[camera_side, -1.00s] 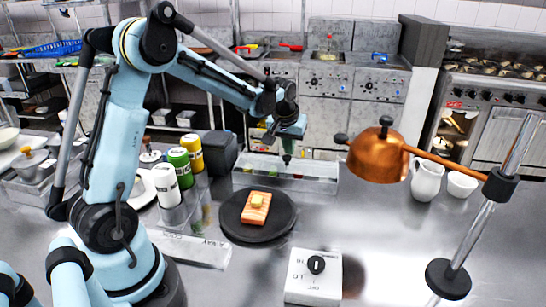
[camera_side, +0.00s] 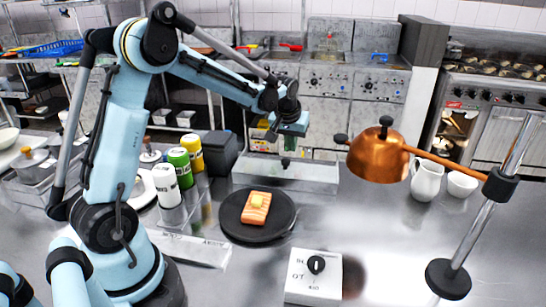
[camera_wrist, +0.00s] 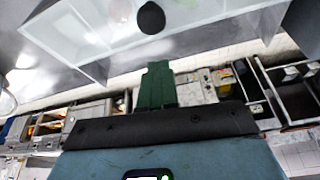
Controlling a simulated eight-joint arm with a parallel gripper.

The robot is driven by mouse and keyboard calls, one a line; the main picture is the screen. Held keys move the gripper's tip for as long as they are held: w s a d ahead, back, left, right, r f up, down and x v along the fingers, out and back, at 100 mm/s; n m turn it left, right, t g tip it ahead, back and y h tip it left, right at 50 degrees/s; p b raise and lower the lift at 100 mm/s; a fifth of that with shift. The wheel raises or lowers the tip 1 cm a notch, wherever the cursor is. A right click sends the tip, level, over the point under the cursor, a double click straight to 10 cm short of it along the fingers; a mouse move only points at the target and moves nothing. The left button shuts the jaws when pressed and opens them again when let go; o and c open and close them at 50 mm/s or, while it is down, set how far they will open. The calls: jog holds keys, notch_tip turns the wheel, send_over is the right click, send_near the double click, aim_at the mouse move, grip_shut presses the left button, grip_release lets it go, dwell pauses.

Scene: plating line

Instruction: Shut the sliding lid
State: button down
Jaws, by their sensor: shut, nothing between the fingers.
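A long clear bin (camera_side: 318,186) stands at the back of the steel counter. A pale, frosted sliding lid (camera_side: 318,170) lies over its top, and its contents no longer show clearly. A dark round knob (camera_side: 285,162) sits on the lid. In the wrist view the lid (camera_wrist: 205,15) and the black knob (camera_wrist: 151,18) are at the top of the picture. My gripper (camera_side: 290,147) is above the knob and apart from it. Its green fingers (camera_wrist: 156,68) are together and empty.
A black round plate (camera_side: 235,232) with salmon and butter (camera_side: 256,208) is in front of the bin. A copper heat lamp (camera_side: 376,158) hangs to the right. Bottles (camera_side: 179,170) stand left, and a white switch box (camera_side: 314,280) is at the front.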

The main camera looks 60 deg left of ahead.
jog(key=w+a+v, duration=0.1)
jog(key=v, duration=0.8)
jog(key=s+d+f+m+t+h, duration=0.2)
jog(key=s+d+m, duration=0.5)
jog(key=s+d, duration=0.9)
jog(key=shift+s+t, duration=0.4)
jog(key=shift+t, duration=0.5)
